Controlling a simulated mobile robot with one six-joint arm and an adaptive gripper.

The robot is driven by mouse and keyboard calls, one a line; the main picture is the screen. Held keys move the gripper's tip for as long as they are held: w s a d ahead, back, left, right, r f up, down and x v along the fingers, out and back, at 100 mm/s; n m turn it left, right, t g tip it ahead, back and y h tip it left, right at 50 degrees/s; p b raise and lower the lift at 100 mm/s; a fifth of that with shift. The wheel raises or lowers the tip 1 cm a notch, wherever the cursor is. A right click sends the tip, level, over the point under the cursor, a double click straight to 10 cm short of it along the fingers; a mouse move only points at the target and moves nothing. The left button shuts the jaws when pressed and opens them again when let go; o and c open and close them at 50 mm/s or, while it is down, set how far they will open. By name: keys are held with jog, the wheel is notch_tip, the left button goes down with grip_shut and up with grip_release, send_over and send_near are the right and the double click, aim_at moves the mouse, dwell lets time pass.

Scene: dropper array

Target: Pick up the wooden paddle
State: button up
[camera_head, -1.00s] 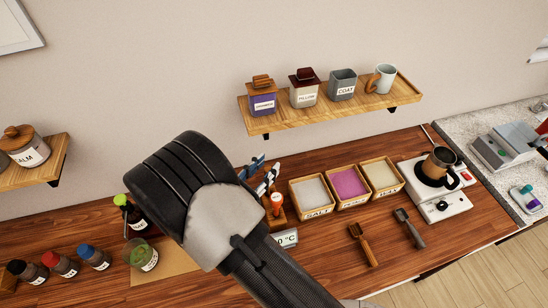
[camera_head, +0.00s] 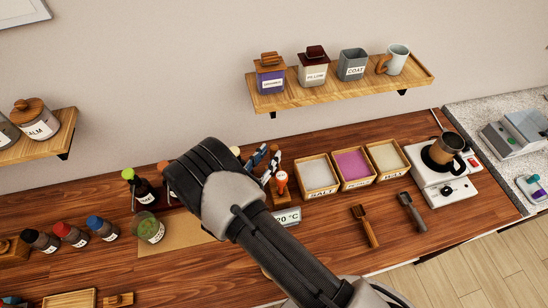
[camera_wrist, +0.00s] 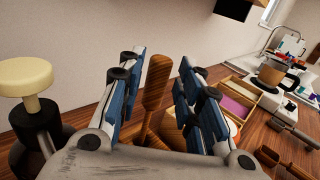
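The wooden paddle (camera_wrist: 155,84) shows in the wrist view as a brown upright piece with a wide top and a narrower neck. It stands between the two blue-and-grey fingers of my gripper (camera_wrist: 161,62). The fingers are apart, with a visible gap on each side of the paddle's upper part. The paddle's lower end is hidden behind the gripper body. In the head view my gripper (camera_head: 268,156) is partly hidden behind my arm, over the back of the counter, and I cannot make out the paddle there.
A red-topped tool (camera_head: 282,181) stands in a wooden block just right of my gripper. The salt box (camera_head: 318,193) and two other boxes stand further right. A wooden scoop (camera_head: 365,226) lies in front. A cream-topped black object (camera_wrist: 29,82) is close on the left in the wrist view.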

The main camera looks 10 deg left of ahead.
aim_at(272, 152)
jog(key=x, duration=0.4)
jog(key=shift+d, duration=0.1)
jog(key=shift+s, duration=0.1)
jog(key=shift+c, duration=0.5)
grip_shut()
